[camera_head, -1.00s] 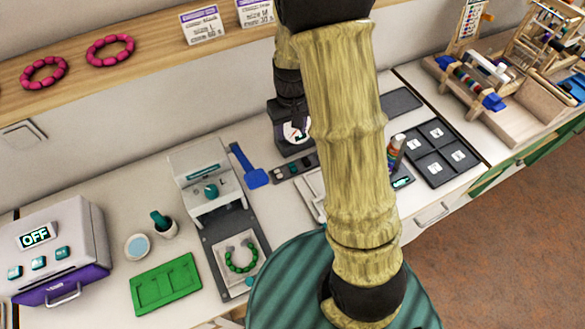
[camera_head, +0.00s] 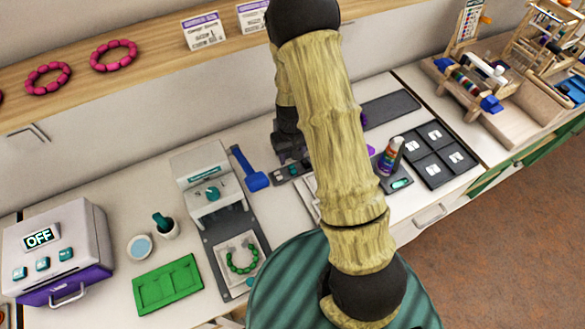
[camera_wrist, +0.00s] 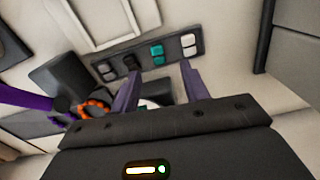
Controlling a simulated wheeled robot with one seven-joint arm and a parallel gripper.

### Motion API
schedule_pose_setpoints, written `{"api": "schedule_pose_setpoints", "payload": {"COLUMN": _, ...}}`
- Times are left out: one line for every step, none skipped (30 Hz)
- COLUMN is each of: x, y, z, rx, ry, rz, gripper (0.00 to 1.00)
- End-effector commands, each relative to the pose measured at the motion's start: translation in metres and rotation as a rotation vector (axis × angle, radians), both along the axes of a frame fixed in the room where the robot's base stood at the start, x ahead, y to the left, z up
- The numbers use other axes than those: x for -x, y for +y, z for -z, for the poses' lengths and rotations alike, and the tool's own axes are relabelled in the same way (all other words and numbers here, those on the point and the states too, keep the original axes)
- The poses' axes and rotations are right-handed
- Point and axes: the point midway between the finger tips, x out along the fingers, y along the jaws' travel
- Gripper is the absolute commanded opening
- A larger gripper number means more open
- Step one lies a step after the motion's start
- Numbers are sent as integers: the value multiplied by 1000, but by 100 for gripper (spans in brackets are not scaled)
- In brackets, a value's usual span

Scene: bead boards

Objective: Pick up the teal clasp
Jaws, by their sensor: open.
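The teal clasp (camera_wrist: 156,52) lies in one compartment of a narrow dark tray (camera_wrist: 172,53). It shows as two small teal pieces, between dark grey pieces on the left and white pieces on the right. My gripper (camera_wrist: 160,73) is open and empty. Its two purple-grey fingers stand apart, with the clasp beyond the gap between their tips. In the head view my gripper (camera_head: 290,152) is over the tray (camera_head: 283,176), partly hiding it. The clasp is too small to make out clearly there.
A blue scoop-like tool (camera_head: 250,170) lies left of the tray. A bottle (camera_head: 390,157) and a black divided tray (camera_head: 434,170) stand to the right. A green board (camera_head: 168,286) and a grey press (camera_head: 205,185) are at left. Orange beads (camera_wrist: 95,108) show in the wrist view.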

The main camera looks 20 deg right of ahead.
Motion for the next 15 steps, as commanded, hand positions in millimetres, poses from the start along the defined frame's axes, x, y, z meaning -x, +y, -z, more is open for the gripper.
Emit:
{"api": "schedule_pose_setpoints", "payload": {"x": 0, "y": 0, "z": 5, "rx": 0, "ry": 2, "rz": 1, "gripper": 45}}
{"api": "schedule_pose_setpoints", "payload": {"x": 0, "y": 0, "z": 8, "rx": 0, "ry": 2, "rz": 1, "gripper": 45}}
{"api": "schedule_pose_setpoints", "payload": {"x": 0, "y": 0, "z": 11, "rx": 0, "ry": 2, "rz": 1, "gripper": 45}}
{"api": "schedule_pose_setpoints", "payload": {"x": 0, "y": 0, "z": 12, "rx": 0, "ry": 1, "rz": 1, "gripper": 45}}
{"api": "schedule_pose_setpoints", "payload": {"x": 0, "y": 0, "z": 13, "rx": 0, "ry": 0, "rz": 1, "gripper": 45}}
{"api": "schedule_pose_setpoints", "payload": {"x": 0, "y": 0, "z": 13, "rx": 0, "ry": -1, "rz": 0, "gripper": 45}}
{"api": "schedule_pose_setpoints", "payload": {"x": 0, "y": 0, "z": 13, "rx": 0, "ry": -1, "rz": 0, "gripper": 45}}
{"api": "schedule_pose_setpoints", "payload": {"x": 0, "y": 0, "z": 13, "rx": 0, "ry": -2, "rz": 0, "gripper": 45}}
{"api": "schedule_pose_setpoints", "payload": {"x": 0, "y": 0, "z": 13, "rx": 0, "ry": -2, "rz": 0, "gripper": 45}}
{"api": "schedule_pose_setpoints", "payload": {"x": 0, "y": 0, "z": 13, "rx": 0, "ry": -1, "rz": 0, "gripper": 45}}
{"api": "schedule_pose_setpoints", "payload": {"x": 0, "y": 0, "z": 13, "rx": 0, "ry": -1, "rz": 0, "gripper": 45}}
{"api": "schedule_pose_setpoints", "payload": {"x": 0, "y": 0, "z": 13, "rx": 0, "ry": -1, "rz": 0, "gripper": 45}}
{"api": "schedule_pose_setpoints", "payload": {"x": 0, "y": 0, "z": 13, "rx": 0, "ry": -1, "rz": 0, "gripper": 45}}
{"api": "schedule_pose_setpoints", "payload": {"x": 0, "y": 0, "z": 14, "rx": 0, "ry": -1, "rz": 0, "gripper": 45}}
{"api": "schedule_pose_setpoints", "payload": {"x": 0, "y": 0, "z": 14, "rx": 0, "ry": -1, "rz": 0, "gripper": 45}}
